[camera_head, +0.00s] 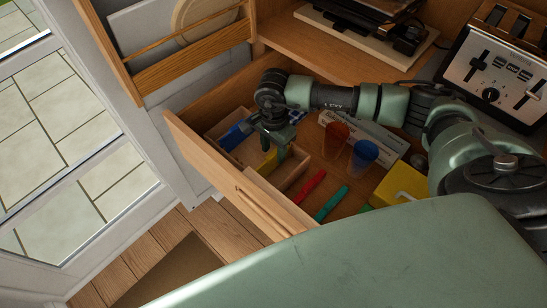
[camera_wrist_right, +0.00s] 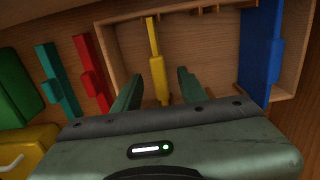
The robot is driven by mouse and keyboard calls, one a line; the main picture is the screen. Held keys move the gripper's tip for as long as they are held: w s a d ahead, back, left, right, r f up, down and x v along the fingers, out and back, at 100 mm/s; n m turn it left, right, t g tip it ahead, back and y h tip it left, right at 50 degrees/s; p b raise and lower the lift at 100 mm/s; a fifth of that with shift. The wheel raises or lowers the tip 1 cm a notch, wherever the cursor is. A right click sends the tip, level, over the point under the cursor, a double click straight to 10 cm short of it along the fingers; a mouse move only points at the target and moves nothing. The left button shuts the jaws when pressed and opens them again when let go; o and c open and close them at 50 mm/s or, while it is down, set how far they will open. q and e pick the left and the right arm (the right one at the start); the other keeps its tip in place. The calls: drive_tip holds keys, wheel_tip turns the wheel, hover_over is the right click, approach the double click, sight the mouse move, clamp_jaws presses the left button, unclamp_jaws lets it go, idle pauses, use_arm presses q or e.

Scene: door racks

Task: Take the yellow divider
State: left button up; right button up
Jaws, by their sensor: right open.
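The yellow divider (camera_head: 267,164) is in a small wooden tray inside the open drawer, below my right gripper (camera_head: 276,148). In the right wrist view the yellow divider (camera_wrist_right: 157,68) is a narrow upright strip in the picture. My right gripper (camera_wrist_right: 159,82) is open, with one finger on each side of the divider's near end. Gaps show between the fingers and the divider, and I cannot tell how far the fingertips are above it. My left gripper is not in view.
A blue divider (camera_wrist_right: 259,55) lies at the tray's right in the wrist view. A red (camera_head: 312,187) and a teal divider (camera_head: 331,203) lie outside the tray. Orange (camera_head: 335,137) and blue cups (camera_head: 363,155) stand near. The drawer front (camera_head: 238,178) bounds the drawer; a toaster (camera_head: 497,66) sits on the counter.

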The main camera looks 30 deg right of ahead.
clamp_jaws()
idle(1.4)
